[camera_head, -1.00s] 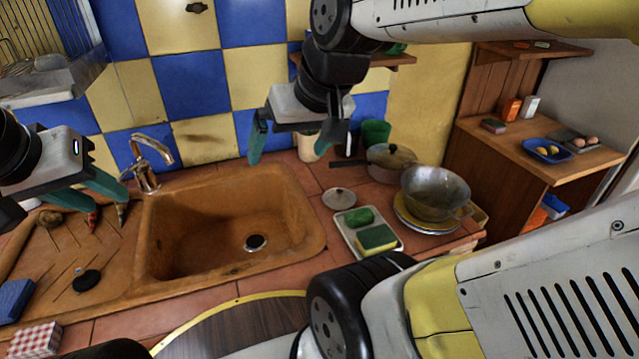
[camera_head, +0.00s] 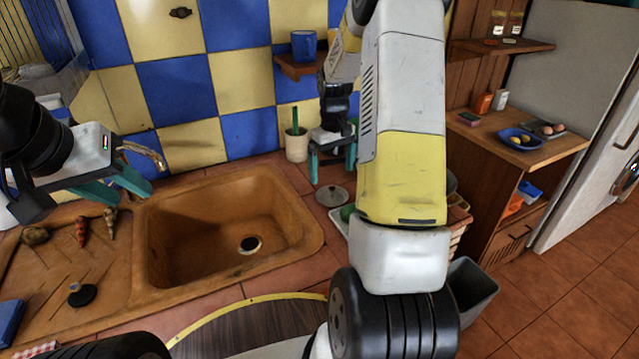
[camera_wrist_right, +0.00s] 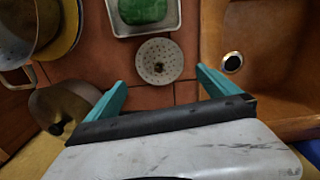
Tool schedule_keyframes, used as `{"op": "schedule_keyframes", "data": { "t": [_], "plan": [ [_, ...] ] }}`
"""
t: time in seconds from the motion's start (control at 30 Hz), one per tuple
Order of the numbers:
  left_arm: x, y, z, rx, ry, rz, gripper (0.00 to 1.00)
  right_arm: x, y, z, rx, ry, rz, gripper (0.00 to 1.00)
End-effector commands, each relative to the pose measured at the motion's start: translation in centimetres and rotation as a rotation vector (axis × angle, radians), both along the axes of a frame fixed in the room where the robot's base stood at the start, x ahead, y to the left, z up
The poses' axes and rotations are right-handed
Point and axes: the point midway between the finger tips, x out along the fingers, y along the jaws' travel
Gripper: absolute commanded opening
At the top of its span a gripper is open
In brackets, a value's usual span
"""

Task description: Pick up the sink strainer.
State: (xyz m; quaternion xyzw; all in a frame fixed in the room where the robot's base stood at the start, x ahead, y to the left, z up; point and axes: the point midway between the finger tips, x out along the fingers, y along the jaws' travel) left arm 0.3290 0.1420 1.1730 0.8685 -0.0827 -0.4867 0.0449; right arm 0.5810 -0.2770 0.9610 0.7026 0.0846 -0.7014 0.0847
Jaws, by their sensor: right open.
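The sink strainer (camera_head: 332,196), a pale round disc with small holes and a dark centre knob, lies flat on the tiled counter right of the sink. In the right wrist view the strainer (camera_wrist_right: 159,61) sits ahead of and between the spread teal fingers of my right gripper (camera_wrist_right: 158,82). In the head view my right gripper (camera_head: 331,168) hangs above and just behind the strainer, open and empty, fingers downward. My left gripper (camera_head: 128,190) is open and empty, above the drainboard left of the sink.
The brown sink (camera_head: 215,225) has a dark drain (camera_head: 249,244). A metal tray (camera_wrist_right: 175,18) with a green item (camera_wrist_right: 142,10) lies close to the strainer. A lidded pan (camera_wrist_right: 60,110) and a bowl stand nearby. My right arm hides part of the counter.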

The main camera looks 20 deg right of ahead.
Motion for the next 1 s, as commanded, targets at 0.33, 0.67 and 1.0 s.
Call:
{"op": "schedule_keyframes", "data": {
  "t": [0.33,0.67,1.0],
  "plan": [
    [0.0,0.0,0.0,0.000,0.000,0.000,0.36,-0.2,-0.1,-3.9,0.001,0.005,0.001,0.99],
    [0.0,0.0,0.0,0.000,0.000,0.000,0.36,-0.3,-0.1,-7.8,0.000,0.003,0.002,0.99],
    [0.0,0.0,0.0,0.000,0.000,0.000,0.36,-0.3,-0.1,-7.8,0.000,0.002,0.001,0.76]
  ]
}}
